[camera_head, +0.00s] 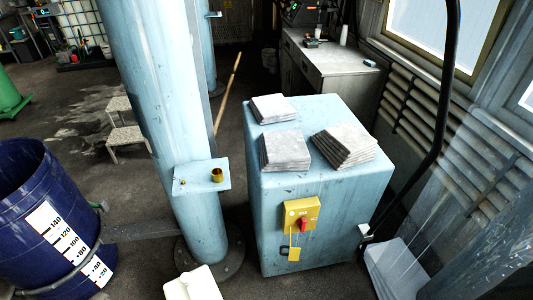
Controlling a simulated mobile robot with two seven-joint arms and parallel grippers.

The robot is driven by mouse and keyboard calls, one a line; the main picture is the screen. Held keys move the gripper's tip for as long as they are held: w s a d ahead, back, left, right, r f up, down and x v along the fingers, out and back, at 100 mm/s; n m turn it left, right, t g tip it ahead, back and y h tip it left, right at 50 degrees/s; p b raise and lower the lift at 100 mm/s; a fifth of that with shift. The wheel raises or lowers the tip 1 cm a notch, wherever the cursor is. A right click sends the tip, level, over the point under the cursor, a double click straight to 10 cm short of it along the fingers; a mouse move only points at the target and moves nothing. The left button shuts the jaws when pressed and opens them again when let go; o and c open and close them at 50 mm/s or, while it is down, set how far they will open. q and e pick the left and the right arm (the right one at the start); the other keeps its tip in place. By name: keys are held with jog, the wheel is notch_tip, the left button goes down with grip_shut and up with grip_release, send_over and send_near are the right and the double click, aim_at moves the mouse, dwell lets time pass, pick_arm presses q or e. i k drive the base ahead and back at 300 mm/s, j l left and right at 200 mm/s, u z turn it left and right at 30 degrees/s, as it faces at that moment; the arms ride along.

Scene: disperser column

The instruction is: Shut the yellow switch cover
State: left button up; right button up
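A yellow switch box (299,212) is mounted on the front face of the pale blue cabinet (262,225). A red switch knob (304,225) shows at its lower right. A small yellow flap or tag (294,253) hangs below the box; I cannot tell whether it is the cover. The exposed red knob suggests the cover does not hide the switch. No gripper can be made out in this view, and nothing is seen touching the switch box.
Stacks of grey sheets (345,147) lie on the cabinet top. A pale blue column (165,110) with a small shelf (186,183) stands to the left. A dark blue graduated drum (40,215) is at far left. A black curved pipe (440,120) runs along the right.

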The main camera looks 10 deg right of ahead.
aim_at(293, 254)
jog(key=k+j+z, duration=0.35)
jog(key=j, duration=0.15)
jog(key=k+j+z, duration=0.2)
jog(key=j+z, duration=0.15)
jog(key=k+j+z, duration=0.35)
jog(key=i+l+z, duration=0.35)
jog(key=i, duration=0.3)
jog(key=i+j+z, duration=0.4)
jog(key=i+j, duration=0.15)
jog(key=i+j+z, duration=0.2)
jog(key=j, duration=0.25)
jog(key=i+j+z, duration=0.2)
jog(key=j, duration=0.25)
jog(key=j+z, duration=0.1)
jog(key=j, duration=0.15)
